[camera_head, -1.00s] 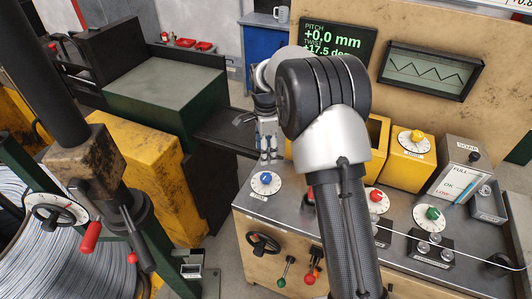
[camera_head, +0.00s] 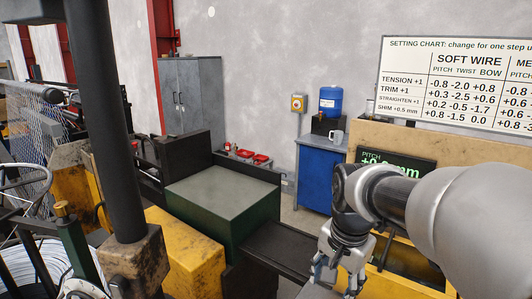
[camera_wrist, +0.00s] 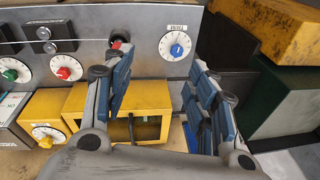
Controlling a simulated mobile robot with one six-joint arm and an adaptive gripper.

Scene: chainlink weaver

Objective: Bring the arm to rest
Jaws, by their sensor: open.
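My arm (camera_head: 440,200) reaches in from the right edge in the head view. My gripper (camera_head: 333,272) hangs from it, pointing down, near the bottom of the picture in front of the tan cabinet. In the wrist view my gripper (camera_wrist: 160,62) has its two blue-padded fingers wide apart with nothing between them held. Beyond the fingers lie the grey panel and a white dial with a blue knob (camera_wrist: 176,50), apart from the fingertips. A yellow open-fronted box (camera_wrist: 150,105) shows between and behind the fingers.
In the wrist view, a red-knobbed dial (camera_wrist: 66,67) and a yellow box with a dial (camera_wrist: 45,130) are at left. In the head view, a green machine block (camera_head: 225,200), a black post (camera_head: 110,110) and a blue cabinet (camera_head: 318,175) stand left of my arm. A setting chart (camera_head: 455,85) hangs behind.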

